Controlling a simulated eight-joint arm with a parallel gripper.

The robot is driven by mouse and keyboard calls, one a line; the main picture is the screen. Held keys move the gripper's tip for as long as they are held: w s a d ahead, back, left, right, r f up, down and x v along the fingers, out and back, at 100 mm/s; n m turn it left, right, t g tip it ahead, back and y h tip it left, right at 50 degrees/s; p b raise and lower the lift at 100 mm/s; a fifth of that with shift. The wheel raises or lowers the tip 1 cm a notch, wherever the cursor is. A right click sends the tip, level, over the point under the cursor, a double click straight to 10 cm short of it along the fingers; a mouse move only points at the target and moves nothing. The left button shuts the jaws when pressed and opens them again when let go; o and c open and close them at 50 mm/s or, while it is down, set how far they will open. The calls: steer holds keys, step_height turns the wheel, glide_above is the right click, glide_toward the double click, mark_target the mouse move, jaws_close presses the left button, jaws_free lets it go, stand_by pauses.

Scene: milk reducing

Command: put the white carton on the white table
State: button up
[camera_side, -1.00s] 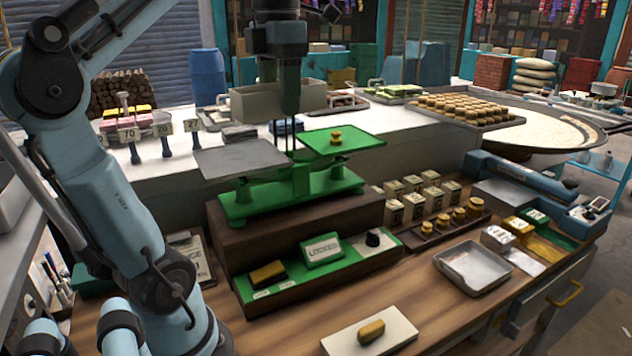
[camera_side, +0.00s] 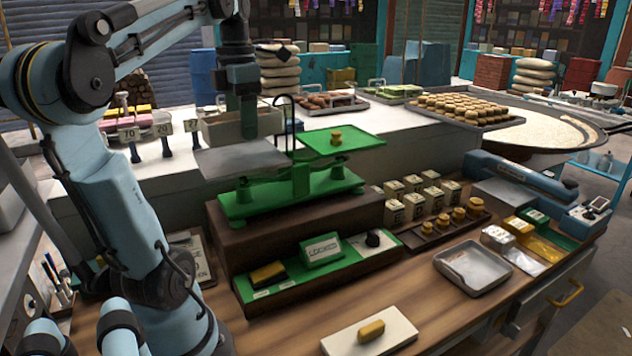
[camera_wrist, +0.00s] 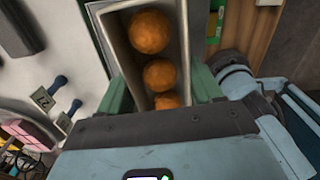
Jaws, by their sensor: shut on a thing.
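The white carton (camera_side: 220,131) is an open, pale grey-white box in the side view, behind the scale's left pan. In the wrist view the carton (camera_wrist: 186,55) holds orange round things. My gripper (camera_side: 247,128) points down and is shut on the carton; its green fingers (camera_wrist: 163,97) flank it in the wrist view. The white table (camera_side: 365,124) is the long white counter behind the scale. The carton appears over the counter's left part; the pan hides its lower edge, so I cannot tell whether it touches the top.
The green scale (camera_side: 290,195) stands close in front, with a grey pan (camera_side: 240,159) and a green pan (camera_side: 345,143). Price tags (camera_side: 163,128) stand left of the carton. Trays (camera_side: 330,103) and stacked sacks (camera_side: 280,72) lie behind and right. The counter's front right is bare.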

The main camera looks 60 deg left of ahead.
steer(key=shift+s+a+f, duration=0.1)
steer(key=shift+a+f, duration=0.15)
steer(key=shift+f, duration=1.7)
steer(key=shift+f, duration=0.1)
steer(key=o, duration=1)
steer(key=shift+f, duration=0.1)
